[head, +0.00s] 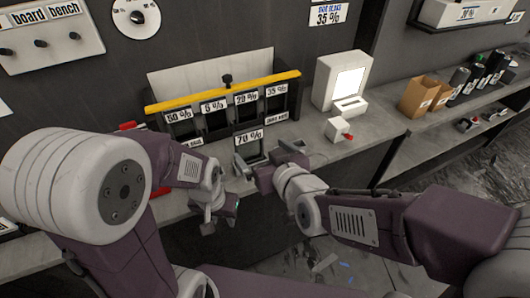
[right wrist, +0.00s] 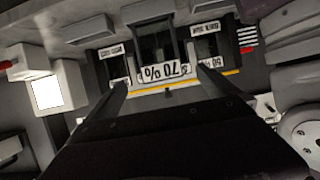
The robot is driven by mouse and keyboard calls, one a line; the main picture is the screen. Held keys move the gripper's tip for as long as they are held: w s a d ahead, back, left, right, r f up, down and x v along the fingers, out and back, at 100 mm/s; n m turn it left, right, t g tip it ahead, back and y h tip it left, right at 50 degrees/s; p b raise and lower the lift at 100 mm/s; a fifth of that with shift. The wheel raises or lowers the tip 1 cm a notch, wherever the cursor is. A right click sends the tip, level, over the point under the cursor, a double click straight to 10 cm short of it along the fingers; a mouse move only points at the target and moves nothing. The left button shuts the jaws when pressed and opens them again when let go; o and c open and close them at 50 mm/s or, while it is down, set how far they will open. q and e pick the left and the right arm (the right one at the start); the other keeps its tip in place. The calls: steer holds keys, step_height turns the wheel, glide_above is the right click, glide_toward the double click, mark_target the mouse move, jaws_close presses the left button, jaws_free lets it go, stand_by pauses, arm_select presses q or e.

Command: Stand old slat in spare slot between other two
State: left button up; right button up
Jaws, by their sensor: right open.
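A dark rack (head: 295,97) with a yellow top bar stands against the wall. Its upper bays carry labels reading 50 %, 5 %, 20 % and 35 %. I cannot tell which slat is the old one.
A white device with a bright screen (head: 350,78) and a small white box with a red knob (head: 339,130) stand right of the rack. Cardboard boxes (head: 419,96) and dark bottles stand farther right. The grey bench (head: 385,125) has clear room between them.

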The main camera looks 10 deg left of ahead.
steer(key=shift+v, duration=0.95)
steer(key=d+f+m+g+h, duration=0.4)
steer(key=d+f+g+h, duration=0.1)
steer(key=d+f, duration=0.9)
steer(key=s+d+f+m+g+h, duration=0.2)
steer(key=s+d+f+m+g, duration=0.1)
steer(key=s+d, duration=0.6)
steer(key=shift+d+f+g, duration=0.5)
steer(key=shift+d+g, duration=0.45)
steer(key=shift+g, duration=0.05)
